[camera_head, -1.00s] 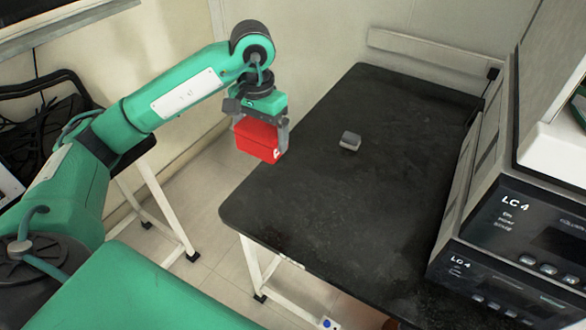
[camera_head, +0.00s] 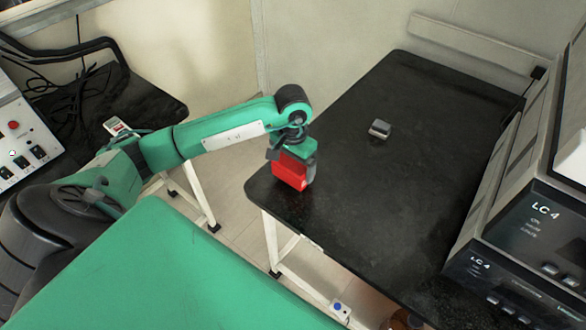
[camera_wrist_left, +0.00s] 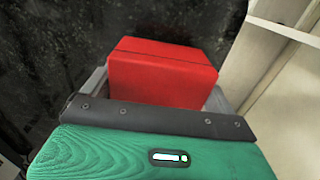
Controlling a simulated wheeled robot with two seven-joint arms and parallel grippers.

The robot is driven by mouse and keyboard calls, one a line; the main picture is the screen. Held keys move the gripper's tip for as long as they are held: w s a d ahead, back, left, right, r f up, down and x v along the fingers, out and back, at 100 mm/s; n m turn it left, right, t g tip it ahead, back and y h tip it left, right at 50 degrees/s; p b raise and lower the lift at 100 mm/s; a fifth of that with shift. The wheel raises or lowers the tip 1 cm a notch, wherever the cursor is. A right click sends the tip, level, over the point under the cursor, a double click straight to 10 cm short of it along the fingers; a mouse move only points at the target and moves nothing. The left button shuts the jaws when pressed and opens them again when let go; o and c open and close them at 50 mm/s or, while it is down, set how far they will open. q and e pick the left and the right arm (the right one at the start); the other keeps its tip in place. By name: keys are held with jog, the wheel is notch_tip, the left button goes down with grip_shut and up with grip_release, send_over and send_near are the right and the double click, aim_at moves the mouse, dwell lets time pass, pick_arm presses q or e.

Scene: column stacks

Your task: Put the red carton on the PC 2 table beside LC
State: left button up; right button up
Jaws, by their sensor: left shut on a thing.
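The red carton (camera_head: 290,170) is a small box held in my left gripper (camera_head: 294,160). The gripper is shut on it, with a finger on each side. The carton shows at the left front edge of the black table (camera_head: 350,210), and I cannot tell from the head view whether it touches the top. In the left wrist view the carton (camera_wrist_left: 163,72) sits between the grey fingers with the dark tabletop (camera_wrist_left: 60,40) behind it. The LC 4 units (camera_head: 535,235) stand on the right side of the table. My right gripper is not in view.
A small grey box (camera_head: 380,129) lies on the table's middle. The table's centre and back are otherwise clear. Another black table (camera_head: 140,98) with cables and a white control panel (camera_head: 22,135) is at the left. A wall stands behind.

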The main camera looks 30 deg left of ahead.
pick_arm(q)
notch_tip(320, 180, down, 2)
jog(key=shift+f, duration=0.2)
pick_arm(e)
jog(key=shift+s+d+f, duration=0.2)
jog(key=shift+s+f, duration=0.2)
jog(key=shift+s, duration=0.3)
pick_arm(q)
jog(key=shift+f, duration=0.1)
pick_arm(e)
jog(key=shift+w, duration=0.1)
pick_arm(q)
jog(key=o, duration=0.8)
jog(key=shift+c, duration=0.2)
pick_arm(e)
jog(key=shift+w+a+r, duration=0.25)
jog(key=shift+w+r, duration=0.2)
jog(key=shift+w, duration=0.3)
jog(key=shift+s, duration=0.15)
